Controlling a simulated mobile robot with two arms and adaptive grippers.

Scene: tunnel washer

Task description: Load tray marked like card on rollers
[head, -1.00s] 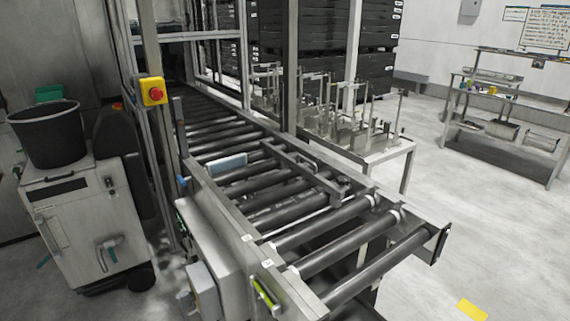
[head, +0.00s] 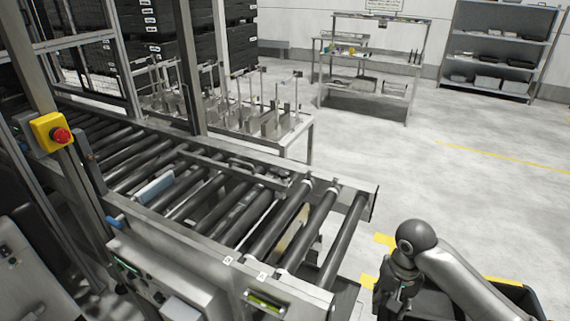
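The roller conveyor (head: 235,215) runs from the left toward the lower middle, and no tray shows on its rollers. A small yellow-green panel (head: 265,303), possibly a card, sits on its near side; its marking is too small to read. Stacked black trays (head: 150,75) with white labels stand behind the conveyor at upper left. A black bin or tray (head: 520,292) with yellow edging is partly in view at lower right, behind my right arm. My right gripper (head: 392,300) hangs beside it, right of the conveyor's end; its fingers are unclear. My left gripper is out of view.
A red stop button on a yellow box (head: 52,133) is on a post at left. A metal stand with upright prongs (head: 265,120) is behind the conveyor. A workbench (head: 365,75) and shelves (head: 500,50) stand far back. The floor on the right is open.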

